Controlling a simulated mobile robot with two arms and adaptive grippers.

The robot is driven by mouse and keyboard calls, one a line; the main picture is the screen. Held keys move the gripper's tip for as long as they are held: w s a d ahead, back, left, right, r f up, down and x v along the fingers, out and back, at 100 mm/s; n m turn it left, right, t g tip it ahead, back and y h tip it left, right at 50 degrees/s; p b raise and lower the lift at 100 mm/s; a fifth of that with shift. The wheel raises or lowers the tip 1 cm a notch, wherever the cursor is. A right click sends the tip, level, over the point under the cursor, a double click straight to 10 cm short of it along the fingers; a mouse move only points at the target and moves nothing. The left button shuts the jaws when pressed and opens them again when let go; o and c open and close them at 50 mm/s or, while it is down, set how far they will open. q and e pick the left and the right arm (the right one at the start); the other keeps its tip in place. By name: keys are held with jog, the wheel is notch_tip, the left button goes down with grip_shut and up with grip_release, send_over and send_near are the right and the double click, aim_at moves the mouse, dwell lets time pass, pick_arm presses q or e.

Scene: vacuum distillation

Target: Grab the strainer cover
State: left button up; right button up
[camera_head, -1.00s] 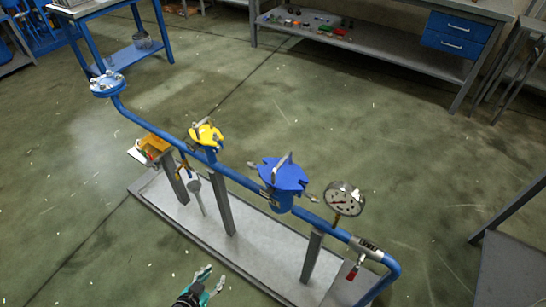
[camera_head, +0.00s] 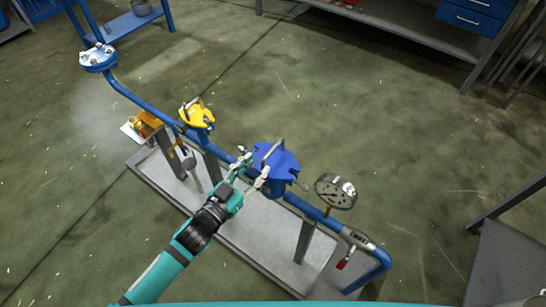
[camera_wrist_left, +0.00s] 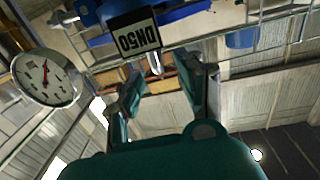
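A blue lobed cover with a pale upright handle (camera_head: 274,160) sits on a blue fitting of the pipe, and I take it as the strainer cover. A smaller yellow cover (camera_head: 196,114) sits further left on the pipe. My left gripper (camera_head: 254,171) is at the left side of the blue cover, close to the handle, with its fingers spread. In the left wrist view my left gripper (camera_wrist_left: 165,90) is open with nothing seen between its fingers. Contact with the cover cannot be told. My right gripper is not in view.
The blue pipe (camera_head: 310,210) runs on grey posts above a metal base plate (camera_head: 255,235). A pressure gauge (camera_head: 335,191) stands right of the cover; it also shows in the left wrist view (camera_wrist_left: 45,77). The surrounding floor is open.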

aim_at(279, 141)
pick_arm(q)
jog(key=x, duration=0.7)
jog(key=shift+w+d+p, duration=0.2)
jog(key=shift+d+p, duration=0.15)
jog(key=shift+d, duration=0.05)
grip_shut()
jog(key=shift+r, duration=0.25)
